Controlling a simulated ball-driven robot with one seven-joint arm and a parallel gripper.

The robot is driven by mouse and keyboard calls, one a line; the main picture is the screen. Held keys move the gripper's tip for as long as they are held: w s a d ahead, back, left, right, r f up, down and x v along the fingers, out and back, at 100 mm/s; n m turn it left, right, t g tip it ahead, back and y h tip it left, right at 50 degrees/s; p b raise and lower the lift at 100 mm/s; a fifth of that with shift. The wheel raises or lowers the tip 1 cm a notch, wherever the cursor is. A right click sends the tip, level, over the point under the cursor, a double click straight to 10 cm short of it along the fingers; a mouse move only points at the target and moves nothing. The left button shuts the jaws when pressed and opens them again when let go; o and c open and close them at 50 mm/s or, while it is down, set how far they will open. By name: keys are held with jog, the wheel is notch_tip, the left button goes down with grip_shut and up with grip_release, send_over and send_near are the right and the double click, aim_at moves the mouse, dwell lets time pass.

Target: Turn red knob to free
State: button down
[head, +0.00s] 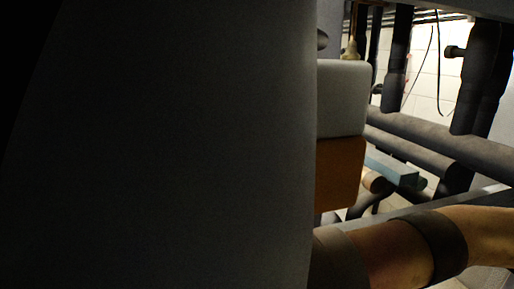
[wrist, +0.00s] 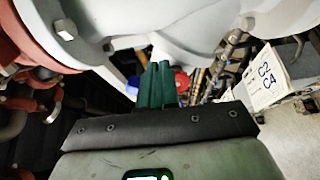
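A small red rounded part (wrist: 182,80), perhaps the red knob, shows in the wrist view just behind and to the right of my gripper's fingertips. It is partly hidden by the fingers, and its setting cannot be made out. My gripper (wrist: 158,68) has green fingers standing close together, with no clear gap and nothing visible between them. Whether the fingers touch the red part cannot be told. In the head view neither the gripper nor a red knob shows, as a large dark surface covers the left side.
In the wrist view a grey casting (wrist: 150,20) overhangs the fingers, with a red flange (wrist: 50,35) at left. The head view shows dark pipes (head: 440,133) and a grey-and-orange box (head: 342,100).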

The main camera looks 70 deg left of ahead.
jog(key=v, duration=0.6)
jog(key=shift+s, duration=0.3)
dwell(0.4)
